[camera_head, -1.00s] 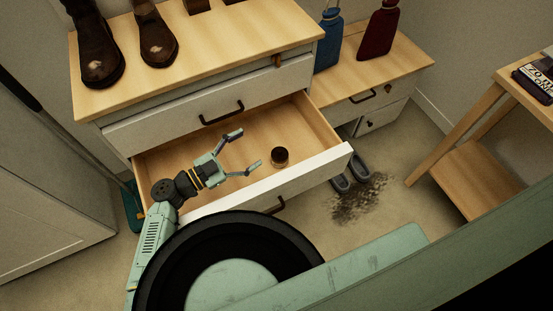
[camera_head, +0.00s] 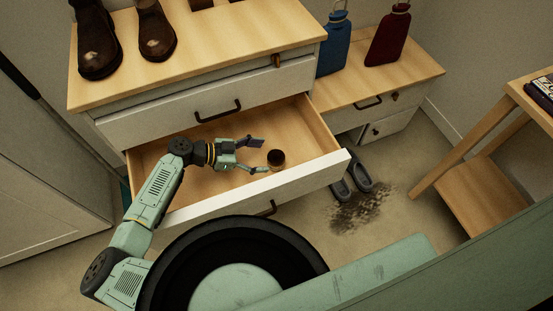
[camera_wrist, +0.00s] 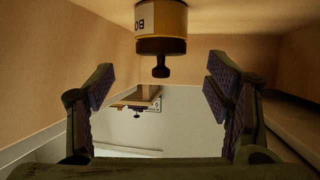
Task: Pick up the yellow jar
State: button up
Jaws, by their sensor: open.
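The yellow jar (camera_head: 276,160) stands in the open drawer (camera_head: 205,205), small and mostly dark from above in the head view. In the wrist view the jar (camera_wrist: 160,20) shows a yellow body with printed letters and a dark lid with a knob; it is cut off by the top edge. My gripper (camera_head: 262,156) is inside the drawer, just left of the jar, with its fingers pointing toward it. In the wrist view the open fingers (camera_wrist: 160,88) stand to either side with empty space between them, and the jar lies beyond their tips.
The drawer's front panel and side walls bound the space around the jar. A closed drawer (camera_head: 215,105) is above. Boots (camera_head: 155,30) stand on the dresser top. A blue bottle (camera_head: 333,45) and a red bottle (camera_head: 388,38) stand on the lower cabinet.

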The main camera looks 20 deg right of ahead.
aim_at(273, 157)
jog(key=shift+f+p+x, duration=0.15)
jog(key=shift+p+x, duration=0.25)
jog(key=shift+x, duration=1.1)
jog(key=shift+f+p+x, duration=0.15)
jog(key=shift+p+x, duration=0.2)
jog(key=shift+x, duration=1.1)
jog(key=shift+w+a, duration=0.1)
jog(key=shift+a, duration=0.05)
jog(key=shift+c, duration=0.5)
jog(key=c, duration=1.6)
